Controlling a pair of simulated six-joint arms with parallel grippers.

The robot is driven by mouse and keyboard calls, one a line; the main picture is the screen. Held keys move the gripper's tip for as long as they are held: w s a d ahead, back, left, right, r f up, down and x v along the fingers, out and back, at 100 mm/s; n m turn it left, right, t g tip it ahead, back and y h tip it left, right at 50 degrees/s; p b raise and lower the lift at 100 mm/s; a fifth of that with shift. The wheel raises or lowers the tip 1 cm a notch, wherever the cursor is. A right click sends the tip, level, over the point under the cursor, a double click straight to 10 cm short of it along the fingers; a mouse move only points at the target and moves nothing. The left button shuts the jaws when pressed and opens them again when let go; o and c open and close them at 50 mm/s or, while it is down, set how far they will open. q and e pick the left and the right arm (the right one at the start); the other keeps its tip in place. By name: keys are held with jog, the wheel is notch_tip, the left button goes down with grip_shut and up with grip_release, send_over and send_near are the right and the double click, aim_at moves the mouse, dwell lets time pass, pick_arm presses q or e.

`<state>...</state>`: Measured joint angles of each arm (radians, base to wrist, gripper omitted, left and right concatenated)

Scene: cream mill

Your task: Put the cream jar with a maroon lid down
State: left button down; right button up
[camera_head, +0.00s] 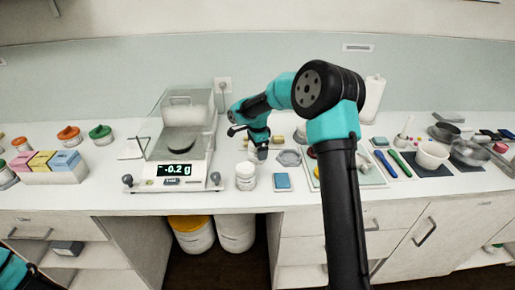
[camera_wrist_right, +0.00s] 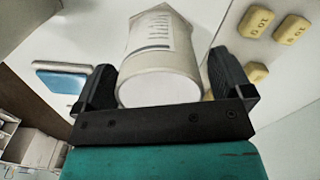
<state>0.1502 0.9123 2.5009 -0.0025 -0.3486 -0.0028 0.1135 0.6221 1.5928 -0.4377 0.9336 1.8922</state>
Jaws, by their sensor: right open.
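My right gripper (camera_head: 259,150) is low over the counter, right of the balance. In the right wrist view the open right gripper (camera_wrist_right: 165,85) has one finger on each side of a pale vessel (camera_wrist_right: 160,60) with printed graduation-like lines. I cannot tell whether the fingers touch it. No maroon lid shows clearly on it. A small dark red patch (camera_head: 311,153) shows beside my right arm in the head view, mostly hidden; I cannot tell whether it is a jar lid. A white jar (camera_head: 245,177) with a pale lid stands left of the gripper. My left gripper is out of view.
The balance (camera_head: 175,150) reads -0.2 g. A blue pad (camera_head: 282,182) and a grey hexagonal dish (camera_head: 289,158) lie near the gripper. Yellow weights (camera_wrist_right: 257,72) lie close to its right finger. A tray with tools and a white bowl (camera_head: 432,155) are right.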

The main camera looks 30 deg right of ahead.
jog(key=shift+r, duration=0.1)
notch_tip(320, 180, up, 12)
dwell(0.6)
jog(key=shift+o, duration=0.2)
jog(key=shift+a, duration=0.1)
dwell(0.3)
